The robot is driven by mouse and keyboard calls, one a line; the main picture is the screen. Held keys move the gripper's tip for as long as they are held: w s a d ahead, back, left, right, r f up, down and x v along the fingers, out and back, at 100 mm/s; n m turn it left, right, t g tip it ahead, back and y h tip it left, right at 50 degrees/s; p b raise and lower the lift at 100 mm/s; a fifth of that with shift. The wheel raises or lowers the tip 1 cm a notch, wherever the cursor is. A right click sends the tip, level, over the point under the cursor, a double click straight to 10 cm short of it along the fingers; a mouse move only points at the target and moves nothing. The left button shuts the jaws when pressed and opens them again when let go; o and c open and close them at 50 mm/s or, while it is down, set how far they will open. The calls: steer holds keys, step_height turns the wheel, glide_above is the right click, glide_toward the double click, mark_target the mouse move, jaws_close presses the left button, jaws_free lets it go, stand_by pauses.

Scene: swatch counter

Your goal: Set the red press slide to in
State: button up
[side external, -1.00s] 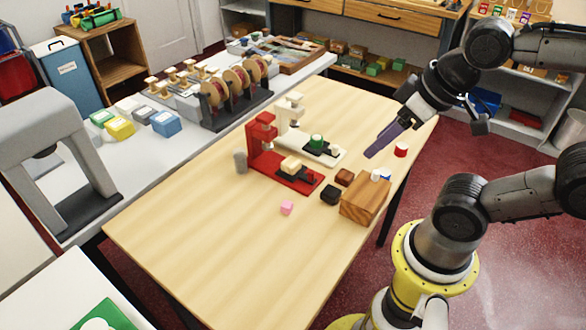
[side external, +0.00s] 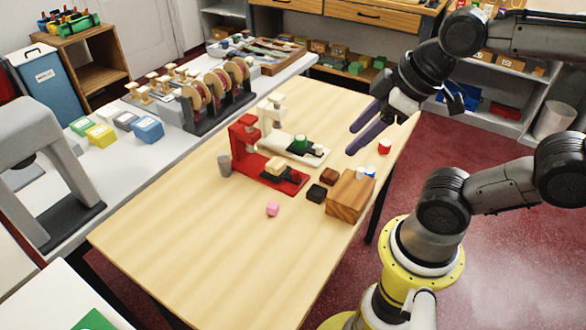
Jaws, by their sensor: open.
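The red press (side external: 243,144) stands on the wooden table, with an upright post at its left and a low red base reaching to the right. Its slide, a dark plate (side external: 287,177) with a cream block (side external: 275,166) on it, sits on the base, out to the right of the post. My gripper (side external: 352,141) is above the table's right part, right of both presses. Its two purple fingers are apart and empty, pointing down and left. A white press (side external: 271,112) stands just behind the red one, with a green piece (side external: 300,143) on its slide.
A wooden block (side external: 349,196), a black block (side external: 316,193), a brown block (side external: 329,176) and a red-and-white piece (side external: 384,146) are right of the presses. A pink cube (side external: 272,209) lies in front. A grey cylinder (side external: 224,166) stands at left. The table's front (side external: 200,250) is clear.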

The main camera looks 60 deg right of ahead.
steer(key=w+n, duration=0.5)
steer(key=n+g+y, duration=0.2)
glide_above(297, 172)
steer(key=s, duration=0.3)
step_height(297, 172, down, 8)
steer(key=w+f, duration=0.1)
steer(key=f, duration=0.4)
steer(key=w+f+m, duration=0.1)
steer(key=f, duration=0.4)
steer(key=f+m, duration=0.1)
steer(key=f, duration=0.5)
steer(key=shift+w+d+f+g+y, duration=0.1)
steer(key=shift+w+d+g+y, duration=0.05)
steer(key=shift+w+g+y, duration=0.2)
jaws_close()
